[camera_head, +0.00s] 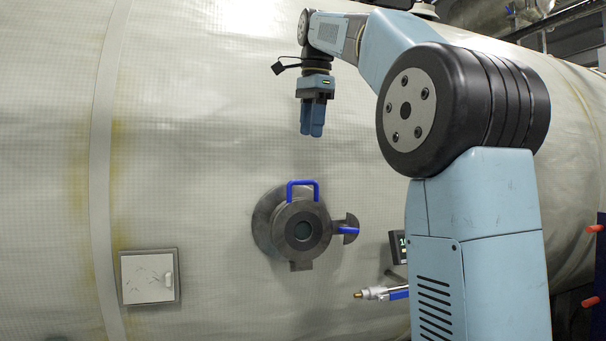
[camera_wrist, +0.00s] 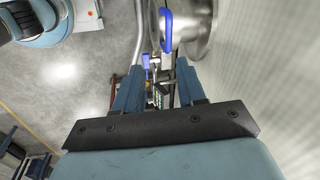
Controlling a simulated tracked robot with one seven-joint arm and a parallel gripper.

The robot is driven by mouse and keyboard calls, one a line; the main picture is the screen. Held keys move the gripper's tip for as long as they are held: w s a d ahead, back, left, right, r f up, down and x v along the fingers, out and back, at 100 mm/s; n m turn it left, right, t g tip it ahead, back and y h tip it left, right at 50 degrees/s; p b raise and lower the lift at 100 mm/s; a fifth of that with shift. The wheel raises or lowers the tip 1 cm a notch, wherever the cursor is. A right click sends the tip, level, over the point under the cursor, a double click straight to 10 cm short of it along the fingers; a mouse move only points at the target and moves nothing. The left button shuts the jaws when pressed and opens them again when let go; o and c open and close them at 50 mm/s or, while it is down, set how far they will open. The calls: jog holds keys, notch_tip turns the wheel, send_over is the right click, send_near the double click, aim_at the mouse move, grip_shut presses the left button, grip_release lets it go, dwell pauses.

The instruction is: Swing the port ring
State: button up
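The port ring (camera_head: 284,222) is a round dark metal fitting around a small dark window (camera_head: 303,231) on the chamber wall. A blue U-shaped handle (camera_head: 303,184) stands at its top. A second blue handle (camera_head: 347,231) sticks out at its right by a dark rounded plate. My gripper (camera_head: 312,133) points down above the port, apart from it. In the wrist view the gripper (camera_wrist: 160,75) is open, with an empty gap between its fingers. The metal port (camera_wrist: 201,28) and a blue handle (camera_wrist: 167,30) show past the fingertips at the top.
A pale square panel (camera_head: 147,277) with a small latch is on the wall at lower left. A nozzle with a brass tip and blue handle (camera_head: 380,293) juts out at lower right, below a small display (camera_head: 398,247).

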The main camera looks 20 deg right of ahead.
aim_at(304, 181)
jog(key=w+f, duration=0.1)
jog(key=f, duration=0.2)
jog(key=w+f+m, duration=0.1)
jog(key=w+f, duration=0.1)
jog(key=f, duration=0.2)
jog(key=w+f+m, duration=0.1)
jog(key=f, duration=0.3)
jog(key=shift+w+a+f, duration=0.1)
jog(key=shift+w+a, duration=0.05)
jog(key=shift+a, duration=0.05)
dwell(0.4)
jog(key=shift+c, duration=0.3)
grip_shut()
jog(key=shift+a, duration=0.2)
jog(key=shift+d, duration=0.1)
